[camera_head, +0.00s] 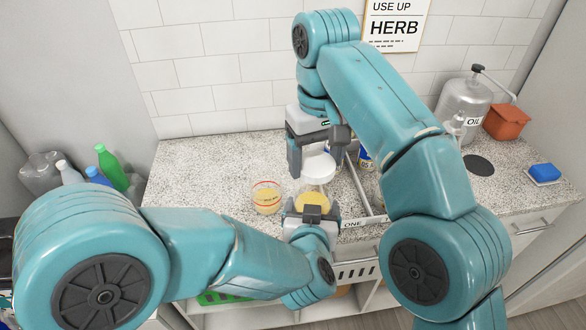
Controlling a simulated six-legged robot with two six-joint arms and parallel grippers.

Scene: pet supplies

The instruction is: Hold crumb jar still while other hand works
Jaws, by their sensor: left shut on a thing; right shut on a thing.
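The crumb jar (314,199), clear with yellow contents, stands near the front of the speckled counter. My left gripper (312,212) is shut on its near side, low down. My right gripper (317,150) is above the jar, shut on a round white piece (319,166) that looks like a lid. The white piece is at or just over the jar's mouth; I cannot tell whether it touches. My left gripper hides part of the jar's front.
A clear cup (266,196) with red marks and yellow contents stands just left of the jar. A divided tray marked ONE (360,221) is close on the right. An oil can (464,103), an orange-brown box (506,122) and a blue sponge (544,171) are farther right. The counter's left part is clear.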

